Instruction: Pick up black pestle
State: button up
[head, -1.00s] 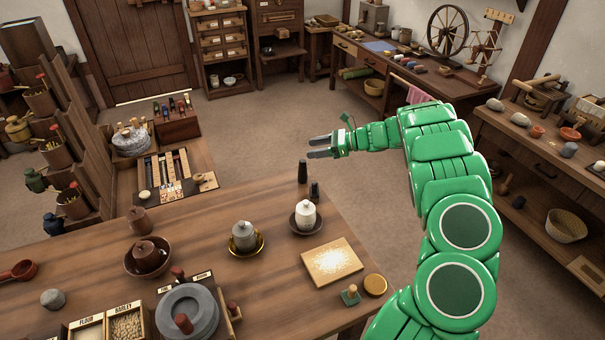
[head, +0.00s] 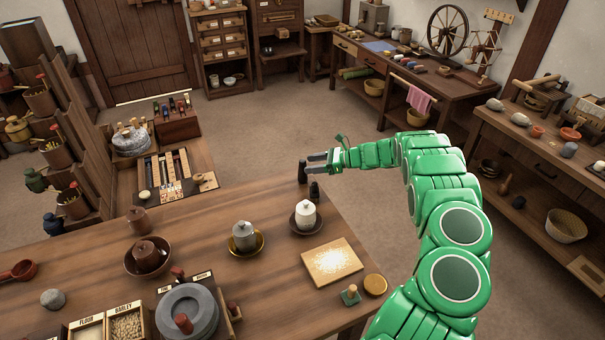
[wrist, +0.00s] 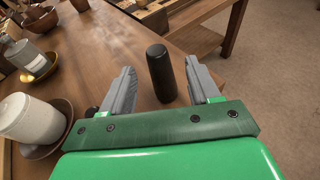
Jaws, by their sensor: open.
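The black pestle (head: 302,173), a dark upright cylinder, stands near the far edge of the wooden table (head: 195,225). In the wrist view the black pestle (wrist: 160,74) stands between the two grey fingers, with a gap visible on each side. My gripper (head: 308,162) is open, reaching in from the right at the pestle's upper part in the head view. It also shows in the wrist view (wrist: 161,68), with nothing held.
A smaller dark object (head: 314,190) stands close beside the pestle. A white lidded jar (head: 305,214) on a dark saucer and a grey jar (head: 243,236) on a brass saucer stand nearer. A floury board (head: 332,262) lies front right. Open floor lies beyond the table.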

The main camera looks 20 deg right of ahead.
jog(key=shift+f+x, duration=0.2)
jog(key=shift+x, duration=2.95)
jog(key=shift+s, duration=0.1)
jog(key=c, duration=1.1)
jog(key=shift+o, duration=0.2)
jog(key=shift+r, duration=0.45)
jog(key=r, duration=0.1)
jog(key=s+r, duration=0.1)
jog(key=r, duration=0.1)
jog(key=shift+r, duration=0.15)
jog(key=s+a+r, duration=0.3)
jog(key=s+r, duration=0.6)
jog(key=s, duration=0.3)
jog(key=shift+s+a, duration=0.25)
jog(key=shift+a, duration=0.05)
